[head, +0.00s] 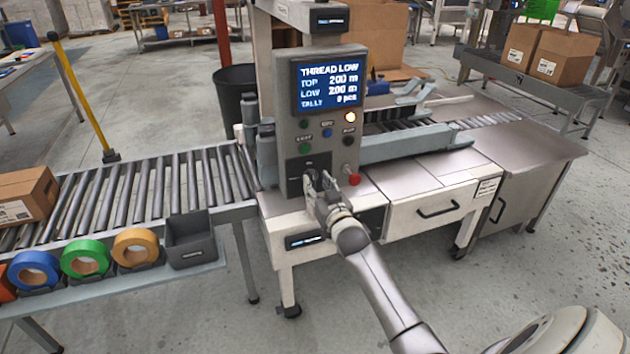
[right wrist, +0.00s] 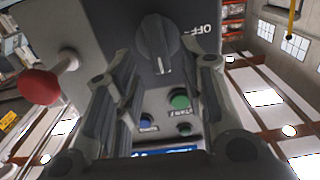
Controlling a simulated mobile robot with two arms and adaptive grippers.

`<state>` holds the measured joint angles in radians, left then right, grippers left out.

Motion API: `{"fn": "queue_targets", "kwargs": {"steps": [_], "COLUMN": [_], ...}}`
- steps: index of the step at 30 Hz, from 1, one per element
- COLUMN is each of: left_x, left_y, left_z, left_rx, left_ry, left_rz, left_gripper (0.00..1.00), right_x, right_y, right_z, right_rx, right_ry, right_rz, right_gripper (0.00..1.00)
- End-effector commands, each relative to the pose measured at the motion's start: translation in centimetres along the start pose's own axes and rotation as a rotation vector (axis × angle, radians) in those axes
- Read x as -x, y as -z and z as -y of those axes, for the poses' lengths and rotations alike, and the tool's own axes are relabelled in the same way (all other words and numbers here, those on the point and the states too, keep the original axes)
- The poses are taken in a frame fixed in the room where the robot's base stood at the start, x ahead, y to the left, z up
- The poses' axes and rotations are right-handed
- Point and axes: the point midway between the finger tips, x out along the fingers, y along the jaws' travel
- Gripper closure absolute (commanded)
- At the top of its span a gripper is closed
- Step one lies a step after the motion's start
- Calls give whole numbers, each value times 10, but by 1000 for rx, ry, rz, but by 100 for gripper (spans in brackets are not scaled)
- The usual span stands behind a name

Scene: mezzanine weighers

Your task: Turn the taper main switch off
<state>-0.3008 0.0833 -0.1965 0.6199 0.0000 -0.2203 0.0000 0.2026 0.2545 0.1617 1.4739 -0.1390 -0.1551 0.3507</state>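The taper (head: 325,60) has a grey control panel with a lit screen reading THREAD LOW. Its main switch is a dark rotary knob (right wrist: 158,42), seen close up in the right wrist view. The knob's white mark points down in that upside-down view, away from the OFF label (right wrist: 209,28). My right gripper (head: 322,186) is at the lower panel, in front of the switch and hiding most of it in the head view. In the wrist view its fingers (right wrist: 165,75) are apart, one either side of the knob, with gaps visible. My left gripper is out of view.
A red mushroom button (head: 354,179) sticks out right of the switch; it also shows in the wrist view (right wrist: 42,86). Green and blue buttons (right wrist: 147,121) are close by. A roller conveyor (head: 150,190) and tape rolls (head: 84,258) stand left; a drawer cabinet (head: 437,208) is right.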

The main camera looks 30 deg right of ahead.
Motion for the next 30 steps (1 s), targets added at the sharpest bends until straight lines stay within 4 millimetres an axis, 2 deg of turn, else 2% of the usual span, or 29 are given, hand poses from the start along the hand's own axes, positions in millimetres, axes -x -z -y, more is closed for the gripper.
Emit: {"fn": "queue_targets", "kwargs": {"steps": [6, 17, 26, 30], "left_x": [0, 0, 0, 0], "left_y": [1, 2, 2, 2], "left_z": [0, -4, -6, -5], "left_rx": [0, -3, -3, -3], "left_ry": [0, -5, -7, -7], "left_rz": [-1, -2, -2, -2], "left_gripper": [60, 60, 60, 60], "right_x": [-19, -23, -23, -23], "right_y": [0, 0, 0, 0], "right_z": [0, 0, 0, 0], "right_rx": [0, 1, 1, 1], "right_ry": [0, 0, 0, 0], "right_rz": [0, 0, 0, 0], "right_gripper": [62, 62, 98, 100]}}
